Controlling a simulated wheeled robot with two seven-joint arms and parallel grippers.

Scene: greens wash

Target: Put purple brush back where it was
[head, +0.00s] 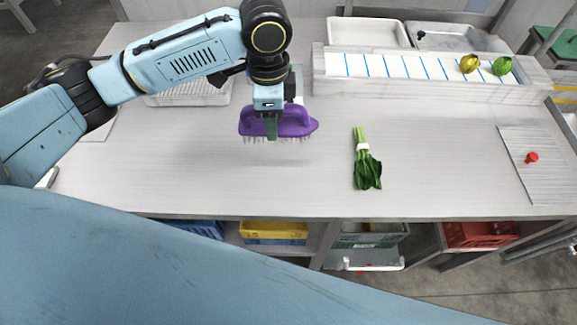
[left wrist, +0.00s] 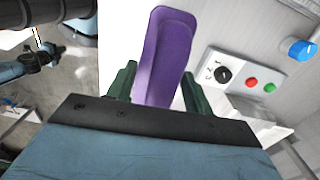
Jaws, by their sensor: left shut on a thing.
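The purple brush (head: 289,121) is in my left gripper (head: 271,126), bristles pointing down, over the left-middle part of the table. In the head view I cannot tell whether its bristles touch the table. In the left wrist view the purple brush (left wrist: 164,58) stands between the two green fingers of my left gripper (left wrist: 155,88), which are shut on it. My right gripper is not in view.
A white rack (head: 190,97) lies behind the left arm. Leafy greens (head: 367,170) lie right of the brush. A long trough (head: 420,88) with blue lines runs along the back. A board (head: 545,185) with a red knob lies far right. The front middle table is clear.

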